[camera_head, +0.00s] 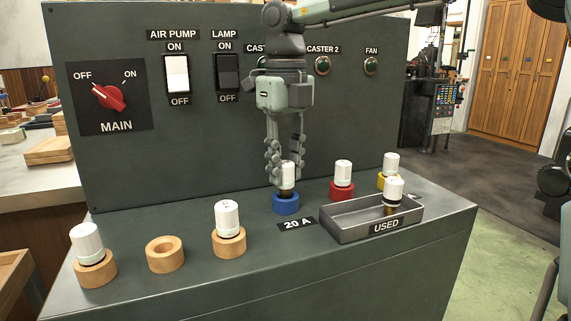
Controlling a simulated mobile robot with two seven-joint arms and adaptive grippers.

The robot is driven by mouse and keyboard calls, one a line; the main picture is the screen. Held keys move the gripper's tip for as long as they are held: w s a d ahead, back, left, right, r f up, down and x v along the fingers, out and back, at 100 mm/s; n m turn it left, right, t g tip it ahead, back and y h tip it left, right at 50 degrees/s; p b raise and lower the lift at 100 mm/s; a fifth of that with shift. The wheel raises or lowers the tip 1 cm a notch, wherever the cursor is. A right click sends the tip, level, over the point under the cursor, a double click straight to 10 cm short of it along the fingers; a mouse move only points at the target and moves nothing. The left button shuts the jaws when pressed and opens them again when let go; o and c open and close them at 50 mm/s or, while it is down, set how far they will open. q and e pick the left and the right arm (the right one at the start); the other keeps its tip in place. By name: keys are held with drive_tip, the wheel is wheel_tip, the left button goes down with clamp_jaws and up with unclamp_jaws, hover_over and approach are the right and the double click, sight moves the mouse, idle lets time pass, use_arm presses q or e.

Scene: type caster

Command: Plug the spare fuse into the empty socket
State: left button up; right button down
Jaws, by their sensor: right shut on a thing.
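My right gripper (287,174) points down at the blue ring socket (286,204). It is shut on a white-capped fuse (289,175). This fuse is upright over the blue socket with its brassy lower part showing above the ring; I cannot tell how deep it sits. A light wooden ring socket (165,265) at the front left is empty. White fuses stand in the wooden sockets on either side of it, the left fuse (87,242) and the right fuse (228,218). My left gripper is not in view.
A grey tray (345,235) marked USED holds a fuse (393,192). Fuses stand in the red socket (342,192) and the yellow socket (383,180). A 20 A label (297,224) lies before the blue socket. The upright switch panel (200,130) rises close behind.

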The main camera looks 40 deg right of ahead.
sight(286, 163)
drive_tip(key=shift+f+b, duration=0.55)
drive_tip(key=shift+f, duration=0.3)
drive_tip(key=c, duration=1.2)
unclamp_jaws()
drive_tip(key=shift+o, duration=0.2)
wheel_tip(286, 163, up, 12)
drive_tip(key=shift+r, duration=0.1)
